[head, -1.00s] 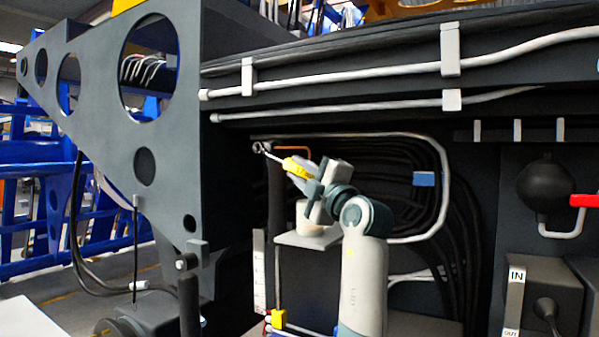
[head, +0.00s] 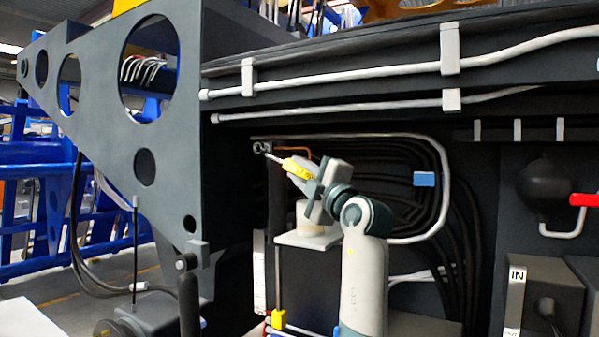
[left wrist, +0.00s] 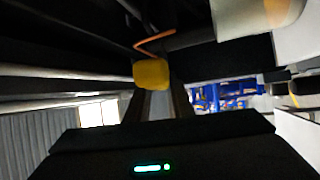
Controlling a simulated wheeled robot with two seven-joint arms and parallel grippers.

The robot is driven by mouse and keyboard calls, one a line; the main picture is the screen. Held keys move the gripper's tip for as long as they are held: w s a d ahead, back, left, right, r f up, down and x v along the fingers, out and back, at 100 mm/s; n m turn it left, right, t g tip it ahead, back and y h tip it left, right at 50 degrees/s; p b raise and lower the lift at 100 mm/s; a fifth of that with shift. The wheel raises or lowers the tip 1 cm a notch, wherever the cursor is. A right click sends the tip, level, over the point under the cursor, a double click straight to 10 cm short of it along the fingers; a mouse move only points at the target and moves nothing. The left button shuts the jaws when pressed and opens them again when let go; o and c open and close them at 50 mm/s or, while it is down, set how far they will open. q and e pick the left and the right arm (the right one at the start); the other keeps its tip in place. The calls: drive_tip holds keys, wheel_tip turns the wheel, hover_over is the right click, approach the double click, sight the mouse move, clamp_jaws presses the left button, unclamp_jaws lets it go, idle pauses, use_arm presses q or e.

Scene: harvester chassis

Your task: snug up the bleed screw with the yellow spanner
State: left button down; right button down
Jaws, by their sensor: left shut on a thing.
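The yellow spanner (head: 296,168) is held by my left gripper (head: 304,174), which is shut on its yellow handle. In the head view its metal shank points up and left, and its head is at a small dark fitting (head: 262,147) at the top of a dark vertical post. The bleed screw itself is too small to make out, and I cannot tell whether the spanner is seated on it. In the left wrist view the yellow handle end (left wrist: 151,74) sits between my fingers, hiding the spanner's far end. My right gripper is not in view.
An orange-brown pipe (head: 292,150) runs just beside the fitting. A pale cylinder (head: 310,222) on a light shelf (head: 305,240) is below the gripper. A grey bent tube (head: 443,190) and dark hoses lie behind the arm. The grey chassis plate (head: 225,160) stands to the left.

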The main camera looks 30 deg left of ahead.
use_arm(q)
drive_tip(key=shift+w, duration=1)
drive_tip(key=shift+f, duration=0.1)
drive_tip(key=shift+a+f+m+t+y+b, duration=0.25)
drive_tip(key=shift+f+m+t+b, duration=0.25)
drive_tip(key=shift+b, duration=0.6)
drive_tip(key=shift+a+f+m+t+y+b, duration=0.3)
drive_tip(key=shift+f+b, duration=0.3)
drive_tip(key=shift+b, duration=0.5)
drive_tip(key=shift+d, duration=0.1)
drive_tip(key=f+m+t+b, duration=0.1)
drive_tip(key=b, duration=0.1)
drive_tip(key=a+f+m+t+b, duration=0.1)
drive_tip(key=b, duration=0.1)
drive_tip(key=shift+w+a+f, duration=0.1)
drive_tip(key=shift+a+f, duration=0.05)
drive_tip(key=shift+a, duration=0.15)
